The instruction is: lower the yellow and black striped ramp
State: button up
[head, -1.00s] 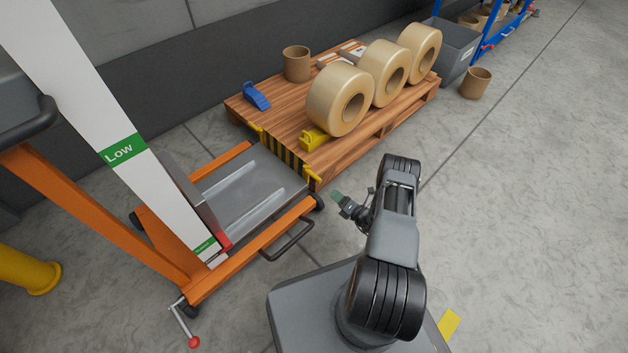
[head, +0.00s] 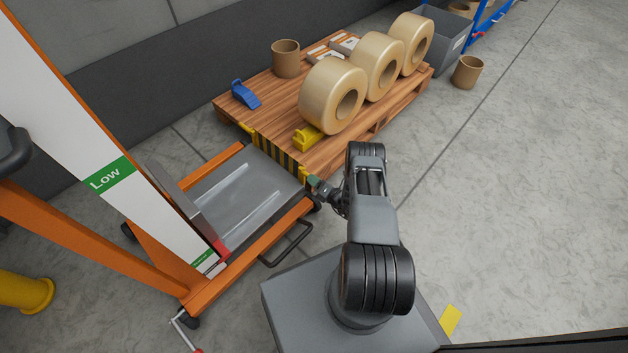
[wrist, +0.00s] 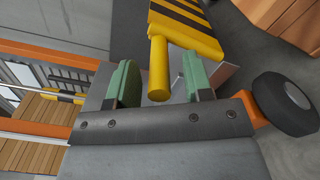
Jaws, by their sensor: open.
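The yellow and black striped ramp (head: 277,154) stands upright at the end of the lift cart's platform, facing the wooden pallet. A yellow peg sticks out at its near end, and the ramp (wrist: 190,22) also shows at the top of the wrist view. My gripper (head: 314,183) is at that near end. In the wrist view, my gripper (wrist: 160,82) is open, with the yellow peg (wrist: 158,68) between its two green fingertips. I see gaps on both sides of the peg.
The orange lift cart has a grey platform (head: 238,203), a white mast marked Low (head: 110,180) and a dark side handle (head: 288,243). The pallet (head: 335,150) holds large tape rolls, a yellow block (head: 308,137) and a blue item (head: 245,93).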

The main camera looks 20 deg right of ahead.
jog(key=shift+a, duration=0.1)
jog(key=shift+c, duration=0.2)
jog(key=shift+c, duration=0.7)
grip_shut()
